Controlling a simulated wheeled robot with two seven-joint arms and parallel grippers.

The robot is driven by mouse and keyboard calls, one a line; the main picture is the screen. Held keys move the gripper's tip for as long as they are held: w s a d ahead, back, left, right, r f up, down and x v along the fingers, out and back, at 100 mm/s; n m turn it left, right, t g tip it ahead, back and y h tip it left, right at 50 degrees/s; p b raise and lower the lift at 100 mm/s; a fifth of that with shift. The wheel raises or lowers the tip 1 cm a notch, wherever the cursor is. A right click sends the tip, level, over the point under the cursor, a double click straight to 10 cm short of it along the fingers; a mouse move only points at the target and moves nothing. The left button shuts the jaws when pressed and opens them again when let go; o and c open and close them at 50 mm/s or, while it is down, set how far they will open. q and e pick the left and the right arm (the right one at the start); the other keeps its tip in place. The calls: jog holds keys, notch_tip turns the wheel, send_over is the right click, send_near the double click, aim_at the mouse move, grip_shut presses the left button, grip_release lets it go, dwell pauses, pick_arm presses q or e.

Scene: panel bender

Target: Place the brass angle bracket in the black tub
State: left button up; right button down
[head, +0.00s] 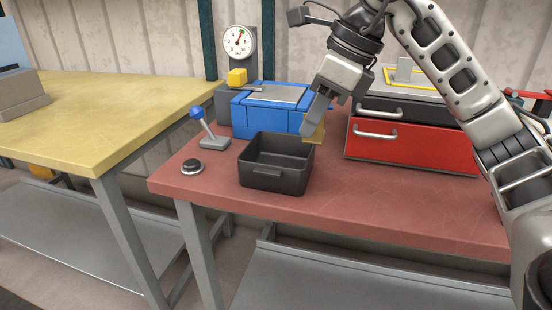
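The brass angle bracket (316,132) is at the fingertips of my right gripper (315,122), at the back right corner of the black tub. The gripper points down and looks shut on the bracket, though its fingers partly hide the bracket. The black tub (275,181) stands upright and open on the red-topped bench, and the part of its inside that I can see looks empty. My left gripper is not in view.
A blue box (262,121) stands behind the tub. A lever with a blue knob (197,113) and a black button (191,166) are to its left. A red drawer unit (415,146) stands to the right. The bench's front right (400,205) is clear.

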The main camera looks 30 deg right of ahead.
jog(key=w+f, duration=0.2)
jog(key=w, duration=0.1)
jog(key=w+a+f, duration=0.1)
jog(key=w+f, duration=0.2)
jog(key=shift+a+f, duration=0.2)
jog(key=shift+w+a+f, duration=0.1)
jog(key=shift+w+f, duration=0.3)
jog(key=shift+f, duration=0.05)
jog(key=shift+w+f, duration=0.15)
jog(key=shift+f, duration=0.05)
jog(key=f, duration=0.3)
jog(key=shift+w+f+b, duration=0.2)
jog(key=shift+f+b, duration=0.05)
jog(key=shift+b, duration=0.1)
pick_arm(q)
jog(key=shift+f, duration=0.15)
pick_arm(e)
jog(key=shift+a, duration=0.1)
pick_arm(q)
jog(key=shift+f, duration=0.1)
pick_arm(e)
jog(key=shift+f, duration=0.15)
